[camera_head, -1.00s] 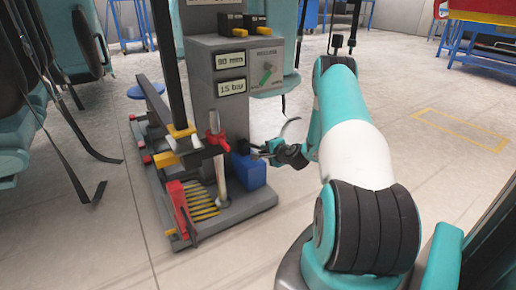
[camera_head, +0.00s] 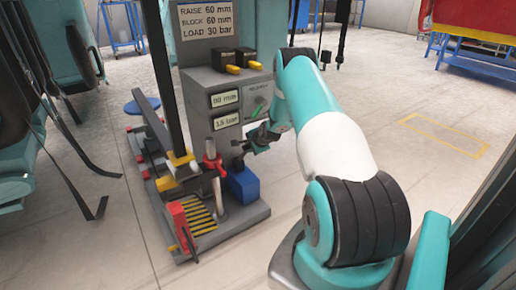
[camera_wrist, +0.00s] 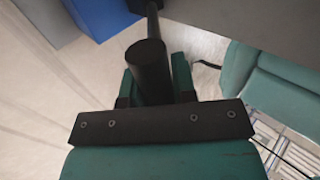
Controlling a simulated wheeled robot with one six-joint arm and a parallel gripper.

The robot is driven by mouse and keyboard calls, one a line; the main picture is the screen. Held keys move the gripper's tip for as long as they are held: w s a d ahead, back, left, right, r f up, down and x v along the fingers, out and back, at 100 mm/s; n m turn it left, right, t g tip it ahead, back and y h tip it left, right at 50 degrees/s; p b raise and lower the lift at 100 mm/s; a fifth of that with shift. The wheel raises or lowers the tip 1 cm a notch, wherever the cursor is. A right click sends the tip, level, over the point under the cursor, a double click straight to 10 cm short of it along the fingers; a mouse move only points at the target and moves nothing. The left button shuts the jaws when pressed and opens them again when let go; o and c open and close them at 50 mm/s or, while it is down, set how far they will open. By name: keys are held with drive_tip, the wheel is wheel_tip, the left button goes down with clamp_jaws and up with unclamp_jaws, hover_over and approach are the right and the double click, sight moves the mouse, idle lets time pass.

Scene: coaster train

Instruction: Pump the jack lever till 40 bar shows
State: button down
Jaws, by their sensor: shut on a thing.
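The jack stand is a grey column (camera_head: 198,105) on a flat grey base. Its lower display (camera_head: 227,121) appears to read 15 bar, and the upper one (camera_head: 224,98) shows a blurred mm figure, perhaps 80 or 90. My gripper (camera_head: 258,138) is in front of the column, above the blue box (camera_head: 243,185). In the wrist view my gripper (camera_wrist: 157,85) is shut on a thick dark rod, the jack lever (camera_wrist: 147,62), which runs away from me between the fingers. In the head view the lever is mostly hidden by the gripper.
A placard (camera_head: 207,20) reads RAISE 60 mm, BLOCK 60 mm, LOAD 30 bar. Two black switches with yellow tabs (camera_head: 232,69) sit on the column top. A red clamp (camera_head: 181,227) stands at the base's front.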

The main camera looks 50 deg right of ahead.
drive_tip(key=shift+w+d+r, duration=0.1)
drive_tip(key=shift+w+r, duration=0.2)
drive_tip(key=shift+w, duration=0.1)
drive_tip(key=c, duration=0.9)
unclamp_jaws()
drive_tip(key=shift+s+f, duration=0.1)
drive_tip(key=shift+f, duration=0.05)
drive_tip(key=p+v, duration=0.5)
drive_tip(key=v, duration=1.2)
drive_tip(key=shift+s+p, duration=0.2)
drive_tip(key=shift+p, duration=0.1)
